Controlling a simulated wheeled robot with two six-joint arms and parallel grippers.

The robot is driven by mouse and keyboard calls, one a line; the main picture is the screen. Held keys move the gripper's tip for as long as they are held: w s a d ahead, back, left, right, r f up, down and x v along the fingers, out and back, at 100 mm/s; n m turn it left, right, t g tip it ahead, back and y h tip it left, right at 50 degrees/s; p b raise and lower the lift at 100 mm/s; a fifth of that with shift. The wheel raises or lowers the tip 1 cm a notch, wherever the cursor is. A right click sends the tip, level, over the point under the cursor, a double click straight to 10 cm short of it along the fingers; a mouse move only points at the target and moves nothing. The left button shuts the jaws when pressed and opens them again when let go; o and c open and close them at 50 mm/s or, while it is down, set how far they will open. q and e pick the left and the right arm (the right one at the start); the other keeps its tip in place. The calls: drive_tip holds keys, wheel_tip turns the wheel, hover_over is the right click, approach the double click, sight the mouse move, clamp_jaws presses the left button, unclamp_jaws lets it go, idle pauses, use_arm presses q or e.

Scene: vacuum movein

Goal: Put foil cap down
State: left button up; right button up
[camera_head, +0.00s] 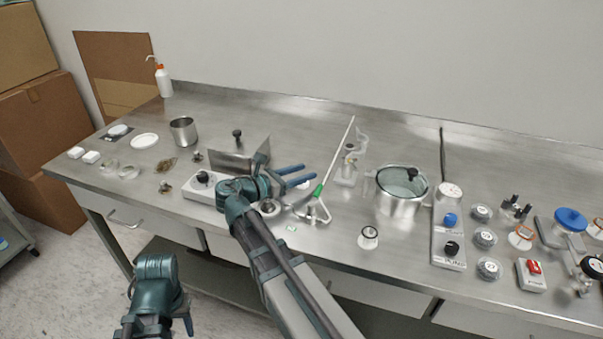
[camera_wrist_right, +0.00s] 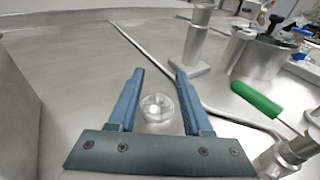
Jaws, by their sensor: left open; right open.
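I cannot pick out a foil cap for sure. A small round clear piece with a whitish centre (camera_wrist_right: 157,107) shows between my right fingers in the wrist view, resting on the steel bench, with gaps to both fingers. My right gripper (camera_head: 304,175) is open and low over the middle of the bench, pointing right; it also shows in the wrist view (camera_wrist_right: 159,73). In the head view its fingers partly hide a small pale thing (camera_head: 304,184). My left gripper (camera_head: 188,323) is off the bench at the lower left, mostly hidden by its own arm; it is open.
A steel pot (camera_head: 400,205) and a white controller (camera_head: 449,240) stand further right. The back middle of the bench is clear.

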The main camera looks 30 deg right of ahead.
drive_tip(key=shift+r+p, duration=0.4)
drive_tip(key=shift+r, duration=0.15)
drive_tip(key=p+v, duration=0.1)
drive_tip(key=v, duration=1.1)
drive_tip(key=shift+p, duration=0.4)
